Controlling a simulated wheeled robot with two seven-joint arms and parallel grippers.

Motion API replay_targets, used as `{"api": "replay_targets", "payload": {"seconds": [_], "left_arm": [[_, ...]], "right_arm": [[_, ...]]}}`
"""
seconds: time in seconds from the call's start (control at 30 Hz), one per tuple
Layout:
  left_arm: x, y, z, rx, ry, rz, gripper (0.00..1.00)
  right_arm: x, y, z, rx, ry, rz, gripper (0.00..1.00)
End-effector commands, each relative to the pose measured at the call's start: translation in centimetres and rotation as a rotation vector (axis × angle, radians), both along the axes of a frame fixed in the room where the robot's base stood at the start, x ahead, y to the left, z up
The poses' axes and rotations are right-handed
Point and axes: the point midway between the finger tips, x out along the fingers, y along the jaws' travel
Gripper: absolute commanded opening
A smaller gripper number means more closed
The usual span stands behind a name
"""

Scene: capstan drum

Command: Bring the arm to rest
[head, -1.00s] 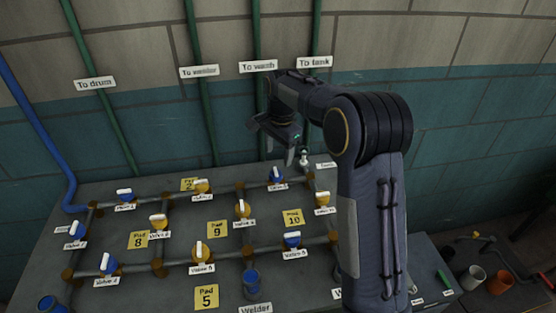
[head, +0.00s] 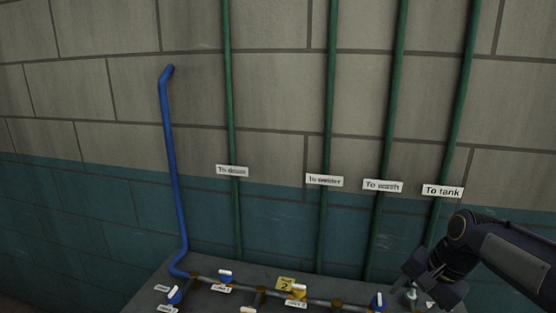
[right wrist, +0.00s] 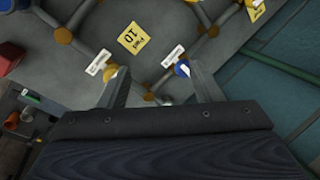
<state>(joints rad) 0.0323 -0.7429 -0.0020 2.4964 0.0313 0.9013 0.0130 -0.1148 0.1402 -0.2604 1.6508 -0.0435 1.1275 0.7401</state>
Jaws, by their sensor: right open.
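My right arm comes in at the lower right of the head view. Its gripper (head: 428,282) is low in front of the wall, over the back right corner of the grey valve bench (head: 255,274). In the right wrist view the two fingers of this gripper (right wrist: 160,88) are spread with a gap between them, and nothing is held. A blue-handled valve (right wrist: 182,69) shows just beyond the right-hand finger there. In the head view a blue valve handle (head: 377,300) is left of the gripper. My left gripper is not in view.
Green pipes (head: 328,120) run up the wall, with signs such as "To tank" (head: 442,191) and "To wash" (head: 382,186). A blue pipe (head: 172,170) rises at the left. A yellow "Pad 10" label (right wrist: 130,38) lies on the bench. A red object (right wrist: 10,55) is off at the left.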

Motion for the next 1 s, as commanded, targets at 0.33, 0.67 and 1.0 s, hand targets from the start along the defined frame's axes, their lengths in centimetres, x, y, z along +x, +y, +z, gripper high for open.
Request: {"api": "replay_targets", "payload": {"seconds": [0.33,0.67,1.0], "left_arm": [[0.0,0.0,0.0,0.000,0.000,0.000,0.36],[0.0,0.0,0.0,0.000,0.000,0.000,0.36],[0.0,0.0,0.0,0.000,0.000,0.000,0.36]], "right_arm": [[-13.9,4.1,0.7,-0.025,-0.295,0.390,0.59],[-21.2,7.4,-2.8,-0.155,-0.462,0.633,0.59],[-21.8,7.8,-3.4,-0.171,-0.475,0.659,0.59]]}}
